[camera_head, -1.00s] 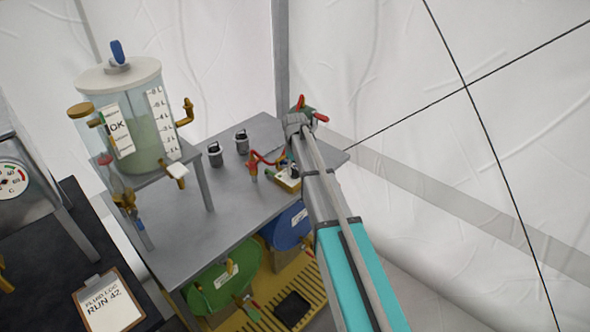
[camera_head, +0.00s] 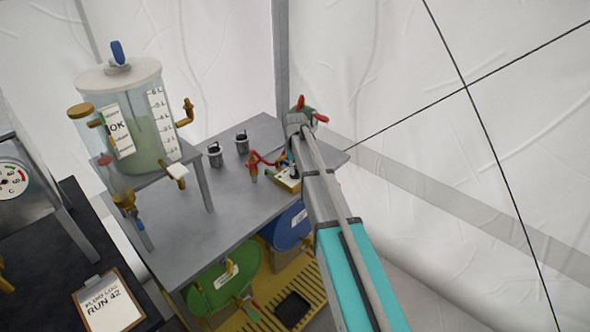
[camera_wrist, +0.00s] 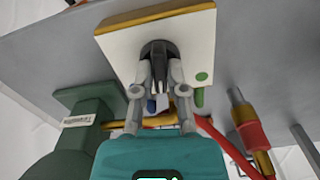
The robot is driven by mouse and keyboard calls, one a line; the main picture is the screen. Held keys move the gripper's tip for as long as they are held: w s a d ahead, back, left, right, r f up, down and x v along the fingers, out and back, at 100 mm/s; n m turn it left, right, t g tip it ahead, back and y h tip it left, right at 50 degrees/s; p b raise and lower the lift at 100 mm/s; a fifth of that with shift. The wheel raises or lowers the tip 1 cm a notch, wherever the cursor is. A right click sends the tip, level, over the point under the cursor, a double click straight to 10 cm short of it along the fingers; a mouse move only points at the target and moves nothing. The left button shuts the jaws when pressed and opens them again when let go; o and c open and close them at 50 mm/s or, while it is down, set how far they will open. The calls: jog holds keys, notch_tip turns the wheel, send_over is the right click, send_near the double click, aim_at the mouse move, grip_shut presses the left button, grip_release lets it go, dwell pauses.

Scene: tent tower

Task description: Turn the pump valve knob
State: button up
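The pump valve knob (camera_wrist: 158,50) is dark and sits in the middle of a square white panel with a yellow edge (camera_wrist: 119,47). A green dot (camera_wrist: 202,76) marks the panel's lower right. In the wrist view, my gripper (camera_wrist: 161,74) has its two grey fingers closed in on either side of the knob's raised grip. The fingertips hide part of the knob, and any thin gap there is too small to tell. In the head view the white panel box (camera_head: 287,180) stands at the table's right end, partly behind my arm, which hides the gripper.
The grey table (camera_head: 215,225) bears a clear tank of greenish liquid (camera_head: 145,135) on a stand and two small metal canisters (camera_head: 215,155). A red hose (camera_wrist: 225,147), a red-yellow fitting (camera_wrist: 250,130) and a green body (camera_wrist: 75,135) lie close around my gripper.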

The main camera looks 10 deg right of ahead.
jog(key=o, duration=0.4)
jog(key=shift+m, duration=0.3)
notch_tip(320, 180, up, 14)
jog(key=p, duration=1.4)
jog(key=s+f+m+b, duration=0.2)
jog(key=s, duration=1.2)
jog(key=s+f+m+b, duration=0.2)
jog(key=s, duration=1.3)
jog(key=shift+d+f+m, duration=0.2)
jog(key=shift+m, duration=0.1)
jog(key=shift+s, duration=0.2)
